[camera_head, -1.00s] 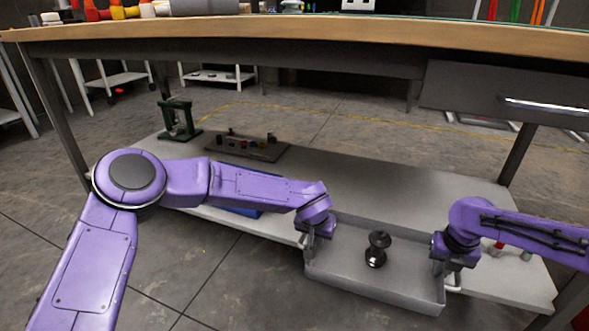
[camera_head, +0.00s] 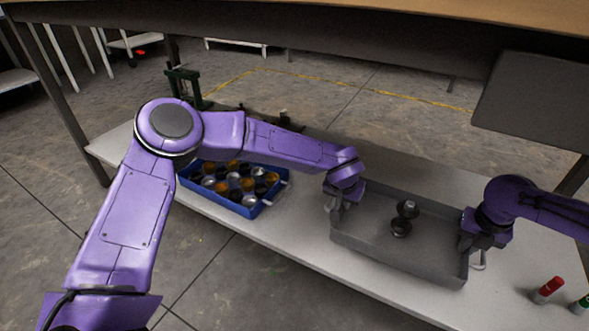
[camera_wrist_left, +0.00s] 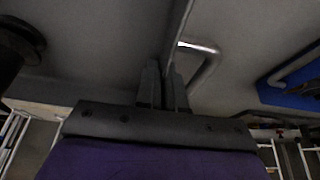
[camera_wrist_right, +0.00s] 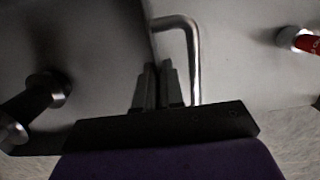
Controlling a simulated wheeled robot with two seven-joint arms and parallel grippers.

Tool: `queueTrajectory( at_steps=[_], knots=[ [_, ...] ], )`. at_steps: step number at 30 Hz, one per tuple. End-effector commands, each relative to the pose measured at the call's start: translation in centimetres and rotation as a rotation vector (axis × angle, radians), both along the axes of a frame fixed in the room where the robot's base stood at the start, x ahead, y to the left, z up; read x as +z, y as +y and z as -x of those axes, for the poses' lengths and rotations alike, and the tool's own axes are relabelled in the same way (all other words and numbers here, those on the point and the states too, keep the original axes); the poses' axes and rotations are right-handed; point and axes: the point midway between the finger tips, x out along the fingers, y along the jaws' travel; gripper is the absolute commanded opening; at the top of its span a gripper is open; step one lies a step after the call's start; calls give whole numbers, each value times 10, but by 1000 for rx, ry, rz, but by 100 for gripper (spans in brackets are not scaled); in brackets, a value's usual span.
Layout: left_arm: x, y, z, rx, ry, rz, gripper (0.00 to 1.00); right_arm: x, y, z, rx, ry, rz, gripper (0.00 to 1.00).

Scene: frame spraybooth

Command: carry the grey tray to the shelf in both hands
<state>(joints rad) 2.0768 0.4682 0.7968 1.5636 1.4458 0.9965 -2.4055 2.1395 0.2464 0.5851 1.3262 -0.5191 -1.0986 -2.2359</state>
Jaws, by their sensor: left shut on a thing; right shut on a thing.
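The grey tray (camera_head: 370,240) is over the pale lower shelf (camera_head: 290,238) under the workbench. Whether it touches the shelf I cannot tell. A dark spool-shaped part (camera_head: 403,220) stands upright in it. My left gripper (camera_head: 337,204) is shut on the tray's left wall, beside a metal handle (camera_wrist_left: 208,62). My right gripper (camera_head: 472,243) is shut on the tray's right wall, beside the other handle (camera_wrist_right: 190,50). The left wrist view shows the left fingers (camera_wrist_left: 165,85) pinching the wall; the right wrist view shows the right fingers (camera_wrist_right: 157,85) doing the same.
A blue crate (camera_head: 243,206) with several orange and silver round parts sits left on the shelf, partly behind my left arm. A green stand (camera_head: 186,88) is at the back left. A red-capped cylinder (camera_head: 548,290) and a green one (camera_head: 581,303) lie front right. The bench top overhangs above.

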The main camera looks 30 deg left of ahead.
Motion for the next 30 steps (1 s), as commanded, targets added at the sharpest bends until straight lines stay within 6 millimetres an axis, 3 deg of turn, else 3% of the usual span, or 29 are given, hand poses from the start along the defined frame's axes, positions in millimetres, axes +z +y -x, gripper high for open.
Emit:
queueTrajectory(
  at_steps=[8, 24, 25, 27, 30],
  knots=[
    [-9, 2, -1, 4, -2, -2, 0, -9, -1, -1, -1, -2, 2, 0],
    [-54, 2, -1, 3, -2, -1, 0, -54, -1, -1, -2, -3, 2, 0],
    [-51, 2, 0, 3, 0, -2, 14, -51, -1, -1, -2, -1, 3, 14],
    [-49, 2, 0, 2, 0, -1, 33, -49, -1, 0, -2, 0, 3, 33],
    [-49, 2, 0, 2, 0, -1, 33, -49, 0, 0, -1, 0, 2, 33]
  ],
)
